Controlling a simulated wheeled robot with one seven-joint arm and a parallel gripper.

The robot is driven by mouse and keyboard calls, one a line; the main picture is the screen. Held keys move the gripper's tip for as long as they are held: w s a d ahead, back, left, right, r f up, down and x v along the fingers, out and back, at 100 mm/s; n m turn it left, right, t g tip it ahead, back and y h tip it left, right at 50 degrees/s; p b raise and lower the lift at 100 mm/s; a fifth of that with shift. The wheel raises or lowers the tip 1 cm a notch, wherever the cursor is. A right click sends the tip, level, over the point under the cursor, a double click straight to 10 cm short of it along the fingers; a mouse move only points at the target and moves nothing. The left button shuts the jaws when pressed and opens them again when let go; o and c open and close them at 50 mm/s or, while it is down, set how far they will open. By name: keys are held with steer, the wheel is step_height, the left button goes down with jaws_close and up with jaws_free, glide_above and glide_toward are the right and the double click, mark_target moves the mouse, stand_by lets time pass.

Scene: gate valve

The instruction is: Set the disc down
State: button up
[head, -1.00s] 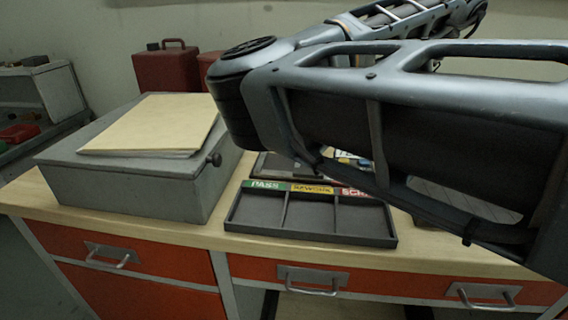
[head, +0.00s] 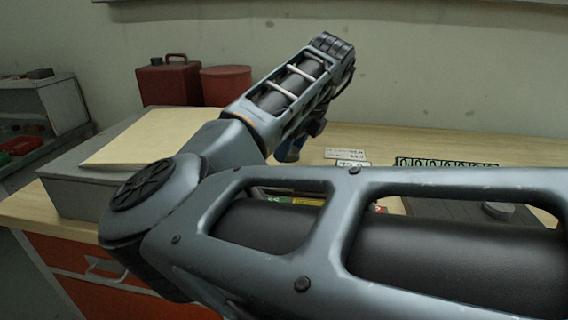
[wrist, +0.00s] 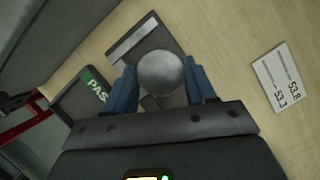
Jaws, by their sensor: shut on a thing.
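The disc (wrist: 161,75) is round, plain and grey. In the wrist view it sits between the two blue fingers of my gripper (wrist: 161,70), which is shut on it. Below the disc lies a dark rectangular plate (wrist: 172,39) with a lighter grey strip; the gap between disc and plate cannot be judged. In the head view my gripper (head: 291,150) shows only partly, its blue finger over the bench behind my forearm, and the disc is hidden there.
The tray with the green PASS label (wrist: 72,101) lies left of the plate; my arm mostly covers it in the head view. A white card with numbers (wrist: 284,77) lies right. A grey box (head: 75,195) with a folder (head: 150,137) stands left. Bare bench (head: 400,143) shows behind.

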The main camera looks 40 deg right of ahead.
steer(key=shift+w+a+f, duration=0.4)
steer(key=shift+w+a, duration=0.1)
steer(key=shift+a, duration=0.05)
steer(key=shift+f, duration=2.05)
steer(key=shift+f, duration=0.15)
steer(key=o, duration=1.2)
steer(key=shift+c, duration=0.2)
steer(key=v, duration=1.2)
